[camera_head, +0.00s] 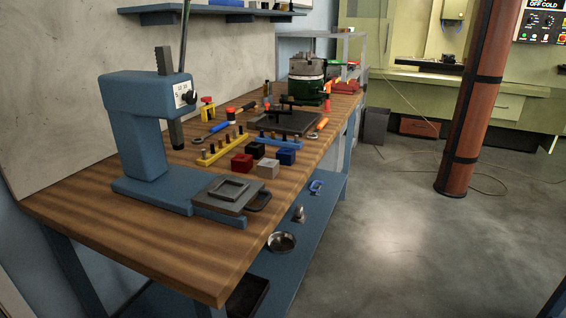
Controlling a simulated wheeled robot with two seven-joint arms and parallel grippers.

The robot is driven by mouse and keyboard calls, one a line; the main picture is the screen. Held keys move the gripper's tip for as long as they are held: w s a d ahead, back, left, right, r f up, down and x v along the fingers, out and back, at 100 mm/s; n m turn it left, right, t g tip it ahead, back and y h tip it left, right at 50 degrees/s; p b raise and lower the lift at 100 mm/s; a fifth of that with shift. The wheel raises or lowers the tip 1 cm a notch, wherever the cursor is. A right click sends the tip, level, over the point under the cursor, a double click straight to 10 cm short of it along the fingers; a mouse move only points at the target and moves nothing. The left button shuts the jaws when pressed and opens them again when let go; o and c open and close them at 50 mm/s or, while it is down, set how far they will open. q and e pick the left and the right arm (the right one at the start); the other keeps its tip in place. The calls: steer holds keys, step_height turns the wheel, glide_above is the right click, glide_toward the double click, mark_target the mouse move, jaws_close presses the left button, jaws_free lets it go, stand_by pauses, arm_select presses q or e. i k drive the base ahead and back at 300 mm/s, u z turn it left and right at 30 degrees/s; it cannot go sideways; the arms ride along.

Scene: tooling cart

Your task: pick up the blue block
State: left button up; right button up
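The blue block (286,156) is a small dark blue cube on the wooden bench top (118,230), close to its right edge. It is the rightmost of a small cluster. A black block (256,150) is to its left, a white-grey block (268,168) is in front of it, and a red block (241,162) is further left. A blue rack with pegs (280,139) is just behind it. Neither of my grippers shows in the head view.
A blue arbor press (137,130) stands on the near part of the bench, with a grey plate (229,193) at its base. A yellow peg rack (221,150) is left of the blocks. A brown column (478,100) stands on the right. Open floor (400,240) is right of the bench.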

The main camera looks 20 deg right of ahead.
mark_target(285, 157)
steer(key=u, duration=3.9)
steer(key=k, duration=2.6)
steer(key=z, duration=0.95)
